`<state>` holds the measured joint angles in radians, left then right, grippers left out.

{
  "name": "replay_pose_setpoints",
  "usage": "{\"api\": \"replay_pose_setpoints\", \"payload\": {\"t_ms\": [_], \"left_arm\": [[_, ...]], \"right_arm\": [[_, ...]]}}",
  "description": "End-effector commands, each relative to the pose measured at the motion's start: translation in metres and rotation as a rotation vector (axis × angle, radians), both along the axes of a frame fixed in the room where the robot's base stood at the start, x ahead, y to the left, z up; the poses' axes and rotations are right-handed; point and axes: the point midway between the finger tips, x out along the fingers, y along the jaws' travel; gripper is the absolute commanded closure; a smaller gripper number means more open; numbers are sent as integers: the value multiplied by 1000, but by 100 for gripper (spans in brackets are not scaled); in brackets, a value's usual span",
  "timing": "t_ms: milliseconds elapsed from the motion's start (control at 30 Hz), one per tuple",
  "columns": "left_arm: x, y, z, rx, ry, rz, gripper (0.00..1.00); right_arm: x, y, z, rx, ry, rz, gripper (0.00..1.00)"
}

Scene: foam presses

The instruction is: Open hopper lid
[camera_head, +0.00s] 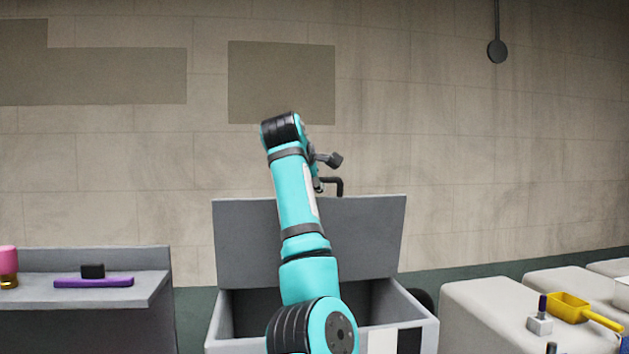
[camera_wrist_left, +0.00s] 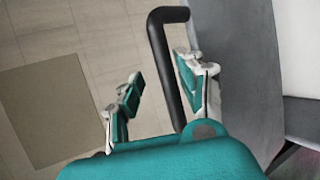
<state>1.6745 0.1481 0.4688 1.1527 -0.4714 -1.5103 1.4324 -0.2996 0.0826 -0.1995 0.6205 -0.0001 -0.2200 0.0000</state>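The grey hopper (camera_head: 422,312) stands in front of me, and part of its dark inside shows. Its grey lid (camera_head: 365,235) is raised and stands nearly upright at the back; it also shows at the right of the left wrist view (camera_wrist_left: 232,60). A black bent handle (camera_head: 340,184) sticks up at the lid's top edge. In the left wrist view the handle (camera_wrist_left: 158,38) passes between the fingers of my left gripper (camera_wrist_left: 160,68). The fingers are apart, with a clear gap on the left finger's side. My arm hides part of the lid and opening. My right gripper is not seen.
A grey bench (camera_head: 95,315) at the left holds a purple object (camera_head: 94,282) and a pink-topped container (camera_head: 8,265). At the right, pale blocks (camera_head: 480,310) carry a yellow scoop (camera_head: 570,307) and a small purple-handled tool (camera_head: 540,322). A wall stands behind the lid.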

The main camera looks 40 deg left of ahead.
Motion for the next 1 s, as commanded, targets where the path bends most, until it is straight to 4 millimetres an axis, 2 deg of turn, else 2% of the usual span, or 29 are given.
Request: {"api": "replay_pose_setpoints", "payload": {"t_ms": [200,333,800,1000], "left_arm": [[1,0,-3,-1,7,-1,62],[-6,-4,0,-1,5,-2,62],[-83,-39,38,1,0,-1,62],[-100,-47,46,0,1,0,62]], "right_arm": [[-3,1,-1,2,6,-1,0],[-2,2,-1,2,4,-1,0],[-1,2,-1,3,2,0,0],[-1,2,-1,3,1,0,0]]}}
